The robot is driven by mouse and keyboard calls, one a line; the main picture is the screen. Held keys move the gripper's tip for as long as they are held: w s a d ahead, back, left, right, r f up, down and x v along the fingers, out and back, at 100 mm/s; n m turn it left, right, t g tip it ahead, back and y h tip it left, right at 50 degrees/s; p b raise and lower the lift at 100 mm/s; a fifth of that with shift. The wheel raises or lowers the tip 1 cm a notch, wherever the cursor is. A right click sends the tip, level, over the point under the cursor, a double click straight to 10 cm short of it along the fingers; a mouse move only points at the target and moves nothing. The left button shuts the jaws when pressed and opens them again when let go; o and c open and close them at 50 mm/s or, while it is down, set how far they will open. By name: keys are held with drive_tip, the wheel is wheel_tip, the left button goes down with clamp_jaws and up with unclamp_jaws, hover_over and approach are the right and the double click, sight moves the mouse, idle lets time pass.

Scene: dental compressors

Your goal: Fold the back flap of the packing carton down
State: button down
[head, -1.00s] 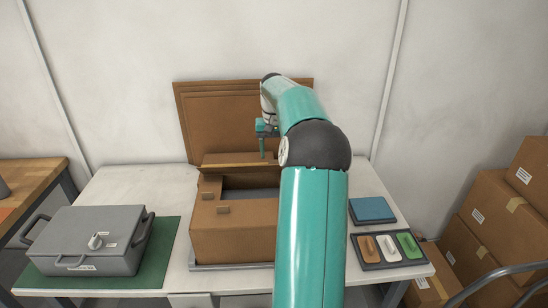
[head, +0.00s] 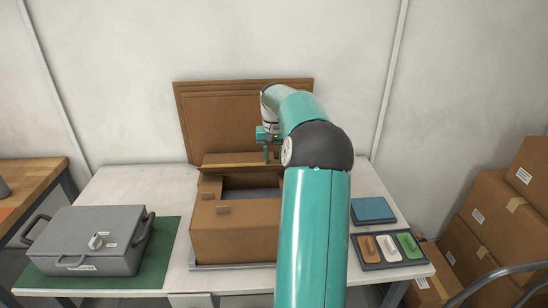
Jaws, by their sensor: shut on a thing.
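The brown packing carton (head: 232,238) stands on a grey tray (head: 230,266) on the white table, its top open and a grey interior showing. Its back flap (head: 228,160) stands raised at the rear of the opening. My gripper (head: 270,157) is at the flap's top edge, right of its visible middle, with its fingers pointing down and shut on the flap. My teal arm hides the carton's right side and the flap's right end.
Flat brown cardboard sheets (head: 220,110) lean on the wall behind the carton. A grey case (head: 85,240) lies on a green mat (head: 165,250) at left. At right are a blue block (head: 372,210) and a dark tray (head: 410,262) with three coloured pieces. Boxes (head: 490,215) are stacked far right.

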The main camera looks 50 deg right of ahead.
sight(275, 166)
drive_tip(key=shift+s, duration=0.1)
drive_tip(key=shift+s+a+f+t+h, duration=0.15)
drive_tip(key=shift+s+a+t+h, duration=0.25)
drive_tip(key=shift+t+h, duration=0.25)
drive_tip(key=shift+s+a+f+t+h, duration=0.3)
drive_tip(key=shift+a+t+h, duration=0.15)
drive_tip(key=shift+h, duration=0.2)
drive_tip(key=shift+s+a+f+t+h, duration=0.25)
drive_tip(key=shift+a+f+t+h, duration=0.1)
drive_tip(key=shift+t+h, duration=0.2)
drive_tip(key=shift+s+a+f+t+h, duration=0.3)
drive_tip(key=shift+f+t+h, duration=0.25)
drive_tip(key=shift+t+h, duration=0.25)
drive_tip(key=shift+s+a+f+t+h, duration=0.25)
drive_tip(key=shift+f+t+h, duration=0.35)
drive_tip(key=shift+h, duration=0.25)
drive_tip(key=c, duration=1)
unclamp_jaws()
drive_tip(key=shift+r, duration=0.1)
